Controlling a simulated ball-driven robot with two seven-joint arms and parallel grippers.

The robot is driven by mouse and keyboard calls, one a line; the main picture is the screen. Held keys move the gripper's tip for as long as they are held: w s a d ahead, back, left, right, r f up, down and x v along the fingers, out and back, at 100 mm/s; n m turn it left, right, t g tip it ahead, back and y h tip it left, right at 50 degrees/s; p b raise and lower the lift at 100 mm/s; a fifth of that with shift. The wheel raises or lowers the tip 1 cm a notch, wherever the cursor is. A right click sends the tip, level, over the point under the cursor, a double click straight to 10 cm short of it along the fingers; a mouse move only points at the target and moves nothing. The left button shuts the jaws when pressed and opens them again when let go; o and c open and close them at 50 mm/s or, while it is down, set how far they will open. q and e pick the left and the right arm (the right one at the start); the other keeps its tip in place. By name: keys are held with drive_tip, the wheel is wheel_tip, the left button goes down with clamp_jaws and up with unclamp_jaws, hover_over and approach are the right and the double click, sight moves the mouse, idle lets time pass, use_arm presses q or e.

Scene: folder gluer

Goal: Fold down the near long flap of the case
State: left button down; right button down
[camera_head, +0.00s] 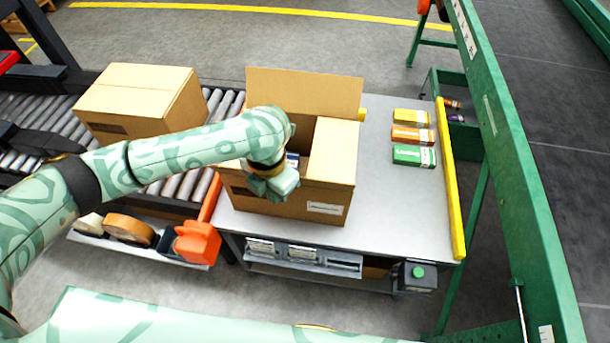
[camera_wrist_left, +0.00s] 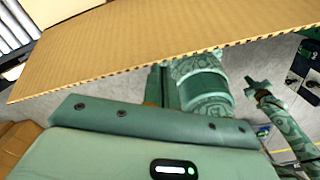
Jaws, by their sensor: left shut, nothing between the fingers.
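The case (camera_head: 330,205) is an open brown cardboard box on the grey table. Its far long flap (camera_head: 305,90) stands up, and a flap on the right (camera_head: 333,150) slopes inward over the opening. My left gripper (camera_head: 284,184) is shut and empty at the case's near side, over the top of the near wall. My arm hides the left part of the opening, and the near long flap's exact angle is unclear. In the left wrist view a cardboard panel (camera_wrist_left: 150,38) with a corrugated edge crosses just beyond my gripper. What seems my right gripper (camera_wrist_left: 252,87) shows small there.
A closed carton (camera_head: 140,92) sits on the roller conveyor at left. Yellow, orange and green small boxes (camera_head: 413,156) lie on the table's right part. A yellow rail (camera_head: 449,190) edges the table. An orange tape dispenser (camera_head: 197,243) is at the lower left.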

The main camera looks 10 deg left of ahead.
use_arm(q)
drive_tip(key=shift+w, duration=0.1)
drive_tip(key=shift+w+d+b, duration=0.15)
drive_tip(key=shift+w+b, duration=0.8)
drive_tip(key=shift+w, duration=2.7)
